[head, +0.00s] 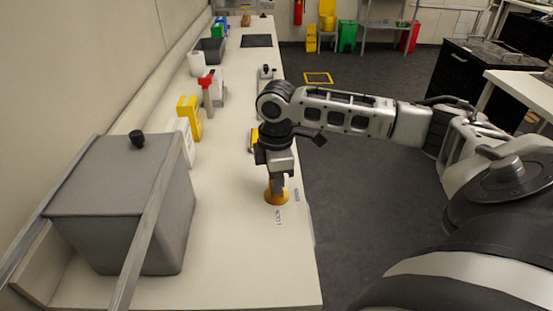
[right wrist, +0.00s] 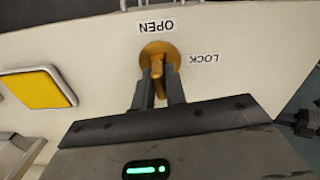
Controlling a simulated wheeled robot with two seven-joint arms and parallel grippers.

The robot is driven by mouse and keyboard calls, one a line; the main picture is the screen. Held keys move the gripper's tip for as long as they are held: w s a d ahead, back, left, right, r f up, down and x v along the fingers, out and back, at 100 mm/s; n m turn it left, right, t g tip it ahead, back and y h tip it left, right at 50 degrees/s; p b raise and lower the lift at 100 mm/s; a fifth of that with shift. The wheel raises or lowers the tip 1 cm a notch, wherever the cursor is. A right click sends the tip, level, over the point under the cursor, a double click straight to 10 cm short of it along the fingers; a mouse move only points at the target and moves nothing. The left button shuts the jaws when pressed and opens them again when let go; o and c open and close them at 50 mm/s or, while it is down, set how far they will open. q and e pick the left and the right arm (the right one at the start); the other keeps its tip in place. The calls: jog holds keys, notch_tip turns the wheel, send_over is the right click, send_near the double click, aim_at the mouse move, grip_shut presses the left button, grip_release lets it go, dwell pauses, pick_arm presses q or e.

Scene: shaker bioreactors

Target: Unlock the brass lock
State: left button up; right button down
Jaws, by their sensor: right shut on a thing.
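The brass lock (head: 270,198) is a round brass plate with an upright tab, set on the white counter near its right edge. It also shows in the right wrist view (right wrist: 148,50), with its tab (right wrist: 157,67) between the fingers. My right gripper (head: 278,188) points down and is shut on the tab. Its fingers (right wrist: 158,88) hide part of the tab. An OPEN label (right wrist: 157,27) and a LOCK label (right wrist: 204,58) lie beside the plate. In the right wrist view the tab appears roughly in line with OPEN, though its exact turn is hard to tell. My left gripper is not in view.
A large grey box (head: 120,205) with a black knob stands at the front left. Yellow (head: 190,118) and red (head: 206,82) items stand along the counter's wall side. A yellow panel (right wrist: 38,90) lies near the lock. The counter in front of the lock is clear.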

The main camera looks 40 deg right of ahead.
jog(key=shift+s+a+f+m, duration=0.1)
jog(key=shift+f+m, duration=0.05)
jog(key=shift+m, duration=0.4)
jog(key=shift+s+f+m, duration=0.1)
jog(key=shift+m, duration=0.45)
jog(key=c, duration=1.3)
grip_release()
jog(key=shift+w, duration=0.1)
jog(key=shift+c, duration=0.2)
jog(key=shift+r, duration=0.1)
jog(key=shift+w, duration=0.1)
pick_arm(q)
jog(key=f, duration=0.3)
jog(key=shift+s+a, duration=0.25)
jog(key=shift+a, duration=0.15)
pick_arm(e)
notch_tip(320, 180, up, 16)
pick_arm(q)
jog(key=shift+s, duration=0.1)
